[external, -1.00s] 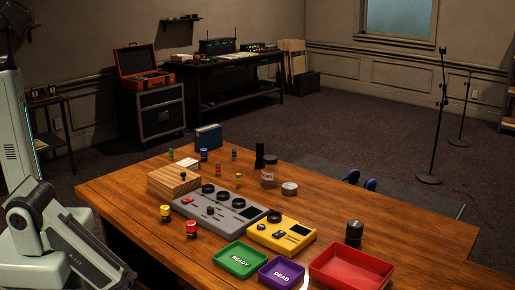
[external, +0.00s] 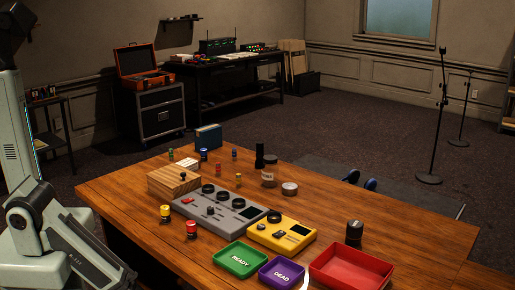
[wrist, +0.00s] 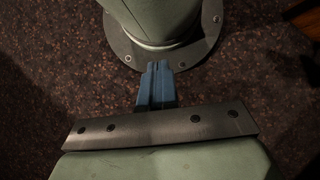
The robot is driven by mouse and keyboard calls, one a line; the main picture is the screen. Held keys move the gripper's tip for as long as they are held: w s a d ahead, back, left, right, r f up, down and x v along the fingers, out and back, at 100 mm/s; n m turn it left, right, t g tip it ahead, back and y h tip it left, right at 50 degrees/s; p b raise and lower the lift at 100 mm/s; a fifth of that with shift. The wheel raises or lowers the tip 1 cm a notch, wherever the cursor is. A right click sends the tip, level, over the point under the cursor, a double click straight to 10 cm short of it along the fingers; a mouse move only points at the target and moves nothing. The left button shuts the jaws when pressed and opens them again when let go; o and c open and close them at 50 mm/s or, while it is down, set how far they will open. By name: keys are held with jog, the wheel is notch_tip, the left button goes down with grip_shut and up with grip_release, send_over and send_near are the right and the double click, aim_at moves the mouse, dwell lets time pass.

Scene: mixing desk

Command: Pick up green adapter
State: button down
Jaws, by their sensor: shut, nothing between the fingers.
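A small green piece, likely the green adapter (external: 171,154), stands near the far left edge of the wooden desk (external: 400,215). It is small and its details are hard to make out. My gripper (wrist: 161,66) shows in the wrist view with its blue fingers together and nothing between them. It is over the dark speckled floor beside my own base, away from the desk items.
Near the green piece are a white card-like box (external: 187,163), a blue box (external: 208,137) and a wooden block (external: 174,180). Grey (external: 222,222) and yellow (external: 267,240) devices sit mid-desk. Green (external: 219,262), purple (external: 264,275) and red (external: 325,278) trays line the front.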

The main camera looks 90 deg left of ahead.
jog(key=c, duration=1.9)
grip_release()
jog(key=o, duration=1)
